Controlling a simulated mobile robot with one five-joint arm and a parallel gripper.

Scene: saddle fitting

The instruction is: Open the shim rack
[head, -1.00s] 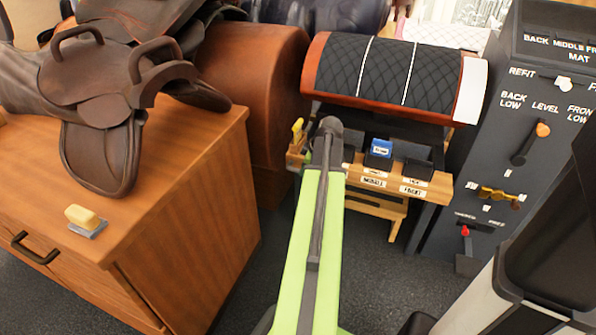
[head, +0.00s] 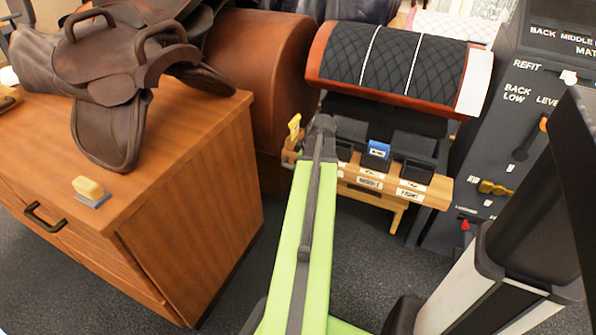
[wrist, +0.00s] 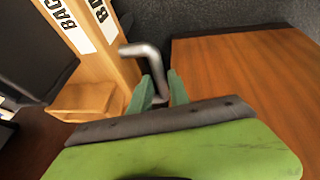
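The shim rack (head: 435,190) is a low wooden bench front with printed labels, below the quilted roll. Dark bins and a blue block (head: 378,150) sit on it. In the wrist view, the wooden rack (wrist: 115,55) shows at upper left with a "BACK" label and a second, cut-off label. My gripper (wrist: 159,88) has green fingers close around a bent metal rod (wrist: 146,50), which sticks up between them and appears gripped. In the head view my arm hides the gripper.
A wooden cabinet (head: 190,190) with a saddle (head: 110,90) and a yellow-handled block (head: 89,190) stands at left. A dark control panel (head: 495,150) stands at right. A quilted roll (head: 395,65) is above the rack. Carpet (head: 370,255) is clear in front.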

